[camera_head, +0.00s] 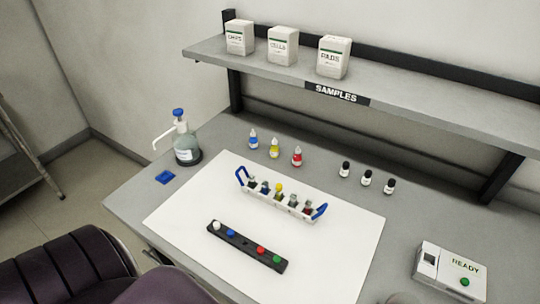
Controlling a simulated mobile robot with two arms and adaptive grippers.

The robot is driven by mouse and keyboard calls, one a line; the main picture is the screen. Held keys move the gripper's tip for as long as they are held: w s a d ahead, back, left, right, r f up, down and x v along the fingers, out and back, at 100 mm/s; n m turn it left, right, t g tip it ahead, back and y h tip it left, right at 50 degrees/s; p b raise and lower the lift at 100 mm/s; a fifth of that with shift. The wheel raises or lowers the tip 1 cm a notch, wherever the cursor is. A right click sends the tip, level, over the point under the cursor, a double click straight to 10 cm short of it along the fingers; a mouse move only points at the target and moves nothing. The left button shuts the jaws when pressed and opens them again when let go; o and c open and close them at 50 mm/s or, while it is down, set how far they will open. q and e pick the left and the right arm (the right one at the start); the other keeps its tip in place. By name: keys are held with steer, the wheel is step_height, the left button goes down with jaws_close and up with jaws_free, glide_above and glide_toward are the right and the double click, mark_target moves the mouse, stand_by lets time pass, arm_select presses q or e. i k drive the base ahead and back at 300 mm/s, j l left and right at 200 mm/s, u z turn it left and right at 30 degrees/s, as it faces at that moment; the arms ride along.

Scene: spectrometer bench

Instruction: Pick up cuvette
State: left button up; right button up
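A white rack (283,209) with blue end handles stands on the white sheet. It holds several small upright vessels in a row, probably cuvettes; one has a yellow top (279,188) and the others look dark or grey. They are too small to tell their contents. In front of the rack lies a black strip holder (238,243) with a white top (216,224), a blue one (230,232), a red one (261,250) and a green one (277,259). It has a gap near its middle. Neither gripper is in view.
A white device (452,262) marked READY, with a green button, is at the lower right. A wash bottle (186,145) and a blue item (165,177) are at the left. Small bottles (274,148) and black-capped vials (366,178) line the back, below a shelf (400,110).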

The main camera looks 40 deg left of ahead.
mark_target(265, 184)
steer(key=u, duration=1.2)
